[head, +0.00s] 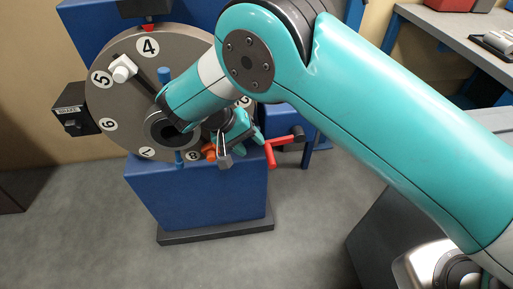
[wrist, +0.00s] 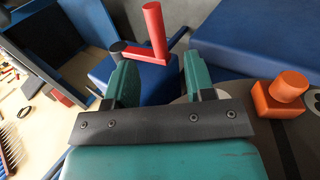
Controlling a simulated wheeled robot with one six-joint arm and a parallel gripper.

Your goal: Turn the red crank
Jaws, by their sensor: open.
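The red crank (head: 285,141) sits at the right side of the blue machine, with a red grip and a red arm running to a dark hub. In the wrist view the red crank (wrist: 155,32) stands beyond my fingertips, its grip upright in the picture. My gripper (head: 246,135) is just left of the crank in the head view. In the wrist view my gripper (wrist: 158,70) has its two teal fingers wide apart. Nothing is between them, and the crank appears apart from them. My arm hides part of the machine in the head view.
A grey numbered dial (head: 120,100) with a white knob (head: 123,69) fills the machine's front. An orange knob (wrist: 282,95) lies right of my fingers. A blue pedestal (head: 200,200) stands below. A workbench (head: 440,28) is at the upper right. Floor in front is clear.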

